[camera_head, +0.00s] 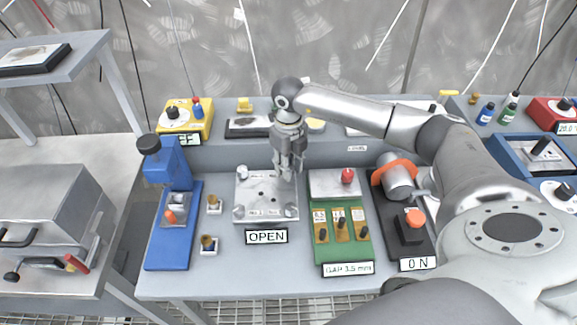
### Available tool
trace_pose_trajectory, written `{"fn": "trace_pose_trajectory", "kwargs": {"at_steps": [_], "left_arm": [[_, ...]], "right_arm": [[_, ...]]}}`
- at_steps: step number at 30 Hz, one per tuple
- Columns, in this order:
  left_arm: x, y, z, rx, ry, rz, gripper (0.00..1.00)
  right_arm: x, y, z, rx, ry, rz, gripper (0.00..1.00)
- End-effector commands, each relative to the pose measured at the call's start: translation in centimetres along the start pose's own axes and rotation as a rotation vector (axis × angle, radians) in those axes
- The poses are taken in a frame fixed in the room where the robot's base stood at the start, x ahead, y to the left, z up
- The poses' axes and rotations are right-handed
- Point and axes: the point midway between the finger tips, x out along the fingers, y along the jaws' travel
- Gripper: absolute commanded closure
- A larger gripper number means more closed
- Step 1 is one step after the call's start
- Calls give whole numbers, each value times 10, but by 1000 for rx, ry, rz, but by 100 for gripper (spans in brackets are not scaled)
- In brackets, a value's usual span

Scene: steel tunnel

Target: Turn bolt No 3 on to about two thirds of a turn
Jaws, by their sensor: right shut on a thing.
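A square metal plate (265,192) lies on the grey bench with bolts near its corners. One bolt head (242,172) shows at the far left corner, one (238,211) at the near left and one (291,210) at the near right. The numbers marked on the plate are too small to read surely. My right gripper (288,175) points straight down over the far right corner, shut on the bolt there, which its fingers mostly hide. A sign reading OPEN (266,237) stands in front of the plate. My left gripper is out of view.
To the right are a green gauge board (342,235) and a black stand (408,235) labelled 0 N. My right arm spans above the bench's right side.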

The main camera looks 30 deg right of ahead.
Motion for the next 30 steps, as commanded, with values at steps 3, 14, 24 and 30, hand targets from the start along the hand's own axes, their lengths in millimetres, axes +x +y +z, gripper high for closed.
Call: {"fn": "trace_pose_trajectory", "kwargs": {"at_steps": [3, 14, 24, 30], "left_arm": [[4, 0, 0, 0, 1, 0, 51], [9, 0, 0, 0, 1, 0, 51], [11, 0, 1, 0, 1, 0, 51], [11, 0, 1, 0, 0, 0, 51]], "right_arm": [[1, 0, 0, 112, 0, -1, 97], [0, 0, 0, 453, 0, -2, 97], [0, 0, 0, 776, -1, -1, 97], [0, 0, 0, 965, 0, -1, 97]]}}
